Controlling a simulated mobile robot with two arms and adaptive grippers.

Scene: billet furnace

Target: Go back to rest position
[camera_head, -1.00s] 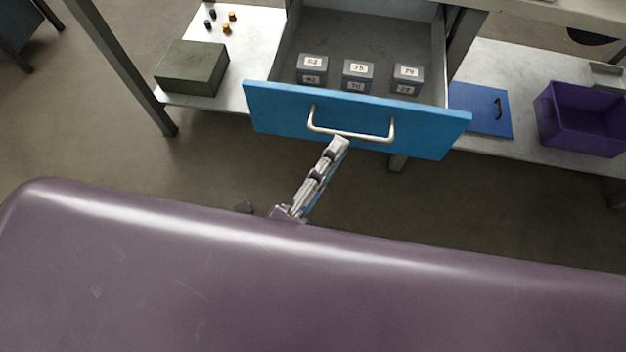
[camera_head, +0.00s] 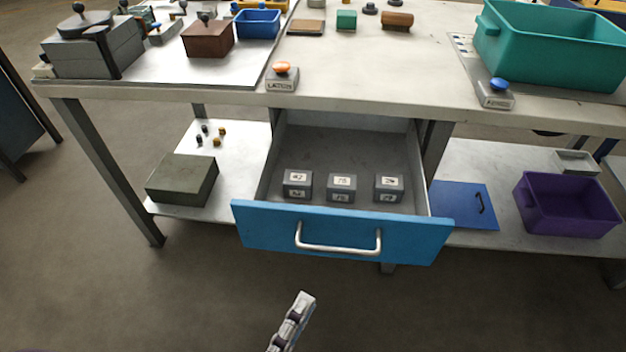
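My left gripper (camera_head: 293,322) shows at the bottom centre of the head view, seen edge-on and cut off by the lower edge. It is below and apart from the handle (camera_head: 338,248) of the blue-fronted drawer (camera_head: 400,238). Nothing shows in it, but I cannot tell whether its fingers are open or shut. The drawer stands open under the workbench. Three dark labelled blocks (camera_head: 341,188) sit in a row inside it. My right gripper is not in view.
The workbench top (camera_head: 390,75) carries a teal crate (camera_head: 550,50), an orange-topped LATCH button (camera_head: 282,78) and a blue-topped button (camera_head: 497,95). A lower shelf holds a green-grey box (camera_head: 182,180) and a purple bin (camera_head: 567,205). The floor before the drawer is clear.

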